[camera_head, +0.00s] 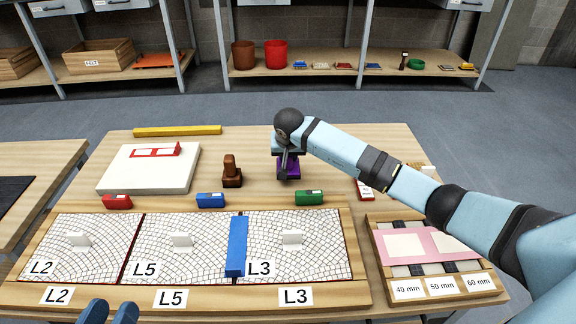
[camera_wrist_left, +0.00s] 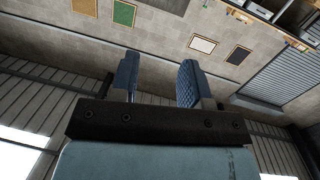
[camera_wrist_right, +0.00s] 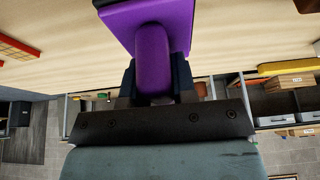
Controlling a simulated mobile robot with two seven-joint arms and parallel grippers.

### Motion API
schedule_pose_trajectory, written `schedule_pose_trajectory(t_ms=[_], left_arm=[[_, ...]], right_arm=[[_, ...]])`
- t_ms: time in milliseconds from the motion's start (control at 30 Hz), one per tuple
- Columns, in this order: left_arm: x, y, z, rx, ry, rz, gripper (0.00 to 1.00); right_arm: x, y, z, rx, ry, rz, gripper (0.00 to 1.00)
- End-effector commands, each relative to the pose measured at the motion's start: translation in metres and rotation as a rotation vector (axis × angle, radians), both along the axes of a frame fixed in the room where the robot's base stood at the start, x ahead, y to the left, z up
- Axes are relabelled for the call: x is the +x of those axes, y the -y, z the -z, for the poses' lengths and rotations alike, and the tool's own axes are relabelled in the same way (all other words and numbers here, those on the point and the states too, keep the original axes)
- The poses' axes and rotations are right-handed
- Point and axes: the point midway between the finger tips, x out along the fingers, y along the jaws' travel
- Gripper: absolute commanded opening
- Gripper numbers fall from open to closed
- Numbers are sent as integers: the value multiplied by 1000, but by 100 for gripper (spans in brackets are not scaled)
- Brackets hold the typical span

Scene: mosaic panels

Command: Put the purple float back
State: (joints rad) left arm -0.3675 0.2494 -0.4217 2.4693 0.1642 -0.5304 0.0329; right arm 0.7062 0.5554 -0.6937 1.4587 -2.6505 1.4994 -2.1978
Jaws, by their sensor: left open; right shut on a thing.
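The purple float (camera_head: 288,167) is at the back middle of the table, under my right gripper. In the right wrist view the purple float (camera_wrist_right: 152,50) has a rounded handle between the fingers of my right gripper (camera_wrist_right: 155,82), which is shut on it. Whether the float touches the table I cannot tell. My left gripper (camera_head: 108,312) is at the bottom left edge of the head view. In the left wrist view my left gripper (camera_wrist_left: 158,80) is open and empty, pointing up toward the wall and roof.
Three mosaic panels in a wooden frame (camera_head: 190,290) fill the front, with a blue bar (camera_head: 237,246) across them. A white slab (camera_head: 150,168), a brown stamp-like tool (camera_head: 232,172) and a yellow bar (camera_head: 178,131) stand behind. A spacer tray (camera_head: 440,290) is at right.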

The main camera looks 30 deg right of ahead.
Motion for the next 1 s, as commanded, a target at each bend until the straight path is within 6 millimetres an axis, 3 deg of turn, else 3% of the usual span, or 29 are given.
schedule_pose_trajectory(t_ms=[33,167,567,600,700,1000], left_arm=[[2,-1,4,11,19,0,43],[5,-3,2,35,65,-2,43],[7,-4,-1,44,81,-3,43],[7,-4,-2,44,83,-3,43],[7,-4,-2,45,82,-3,43],[7,-4,-2,44,80,-2,43]], right_arm=[[-1,-1,13,3,-3,0,6],[0,-1,31,1,-3,0,6],[0,0,34,0,0,-1,6],[0,0,34,0,-1,-1,32],[0,0,34,0,-1,-1,51],[0,-1,32,0,-1,-1,51]])
